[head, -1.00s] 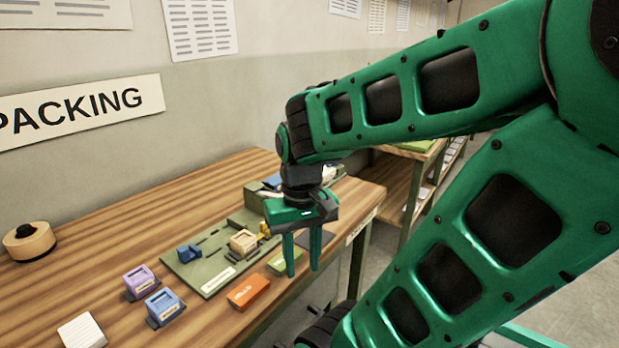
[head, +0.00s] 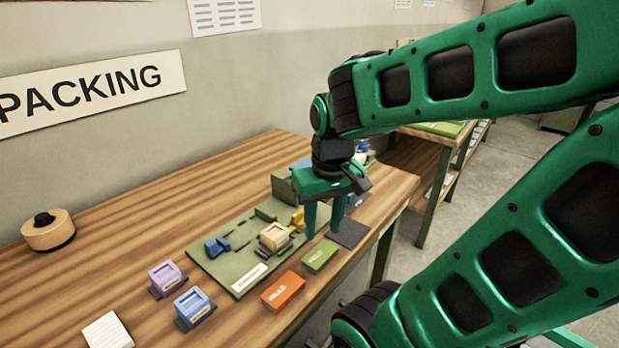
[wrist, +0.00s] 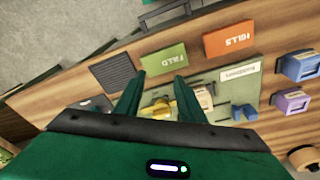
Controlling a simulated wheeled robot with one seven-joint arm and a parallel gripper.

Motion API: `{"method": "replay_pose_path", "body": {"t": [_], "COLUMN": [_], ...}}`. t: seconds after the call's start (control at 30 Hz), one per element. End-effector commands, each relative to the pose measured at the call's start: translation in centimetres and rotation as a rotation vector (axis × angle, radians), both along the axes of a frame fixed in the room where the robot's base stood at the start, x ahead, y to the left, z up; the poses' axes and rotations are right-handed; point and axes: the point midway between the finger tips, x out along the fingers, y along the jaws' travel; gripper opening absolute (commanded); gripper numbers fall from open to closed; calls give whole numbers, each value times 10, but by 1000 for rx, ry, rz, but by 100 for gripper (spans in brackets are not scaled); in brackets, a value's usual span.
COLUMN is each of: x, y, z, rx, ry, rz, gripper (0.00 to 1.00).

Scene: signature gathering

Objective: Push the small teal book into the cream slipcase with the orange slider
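The cream slipcase (head: 274,236) sits on a green board (head: 240,284) on the bench. The orange slider (head: 298,219) stands just behind and right of it, partly hidden by my gripper. My gripper (head: 323,232) points down, open and empty, right of the slider and above the board's right edge. I cannot make out the small teal book. A blue piece (head: 217,247) sits on the board's left side.
A red-orange box (head: 283,292) and a green box (head: 320,256) lie in front of the board, a dark pad (head: 350,233) to its right.

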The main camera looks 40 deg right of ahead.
Motion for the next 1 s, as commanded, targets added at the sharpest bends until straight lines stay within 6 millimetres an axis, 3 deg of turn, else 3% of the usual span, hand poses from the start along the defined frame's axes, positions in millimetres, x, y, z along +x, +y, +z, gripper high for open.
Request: {"method": "replay_pose_path", "body": {"t": [0.13,0.27,0.37,0.5,0.73,0.87,1.0], "x": [69,115,138,160,180,183,183], "y": [38,46,30,-15,-89,-110,-119], "z": [10,22,30,42,61,69,66], "rx": [-42,-56,-70,-101,-175,-203,-213], "ry": [-132,-193,-198,-175,-159,-165,-167], "rz": [163,123,-11,-299,-824,-997,-1058], "gripper": [36,36,36,36,36,36,36]}}
